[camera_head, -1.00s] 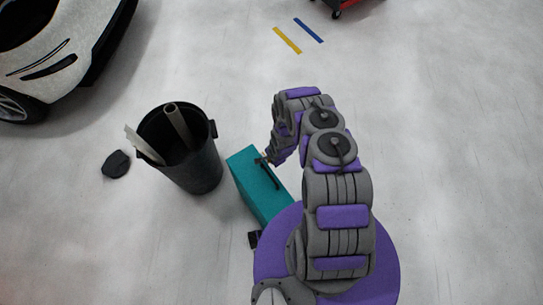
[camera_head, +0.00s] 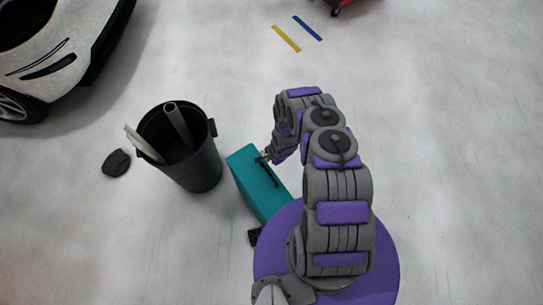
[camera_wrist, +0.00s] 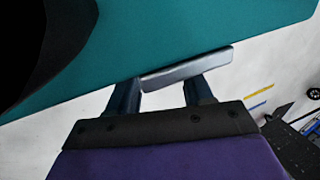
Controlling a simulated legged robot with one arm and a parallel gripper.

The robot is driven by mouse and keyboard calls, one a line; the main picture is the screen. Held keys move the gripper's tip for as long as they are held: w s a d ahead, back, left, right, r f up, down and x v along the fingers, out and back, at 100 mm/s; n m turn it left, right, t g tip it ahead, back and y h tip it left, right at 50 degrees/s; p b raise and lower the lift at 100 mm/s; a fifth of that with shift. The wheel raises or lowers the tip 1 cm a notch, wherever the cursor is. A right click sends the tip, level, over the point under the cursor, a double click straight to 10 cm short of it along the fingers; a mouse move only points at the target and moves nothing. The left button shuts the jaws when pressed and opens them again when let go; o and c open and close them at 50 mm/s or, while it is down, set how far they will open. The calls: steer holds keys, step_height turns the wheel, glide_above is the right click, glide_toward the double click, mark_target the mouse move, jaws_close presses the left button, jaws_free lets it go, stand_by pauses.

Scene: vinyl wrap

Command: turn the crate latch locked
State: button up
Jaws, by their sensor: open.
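The crate (camera_head: 258,190) is a teal box on the floor in the head view, with a black handle on its top. In the wrist view the teal crate (camera_wrist: 190,25) fills the upper part. The latch (camera_wrist: 188,68) is a short grey metal bar, slightly tilted, in front of the teal face. My gripper (camera_wrist: 162,88) is open, its two dark fingers apart and their tips at the bar. I cannot tell whether they touch it. In the head view my gripper (camera_head: 267,157) is at the crate's far right edge, mostly hidden by my arm.
A black bin (camera_head: 190,165) holding rolls stands just left of the crate. A dark lump (camera_head: 116,162) lies left of the bin. A white car (camera_head: 60,50) is at the upper left. Yellow and blue strips (camera_head: 308,28) lie at the top. The floor on the right is clear.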

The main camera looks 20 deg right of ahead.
steer(key=p+v, duration=0.4)
steer(key=v, duration=1.3)
steer(key=shift+d+r, duration=0.1)
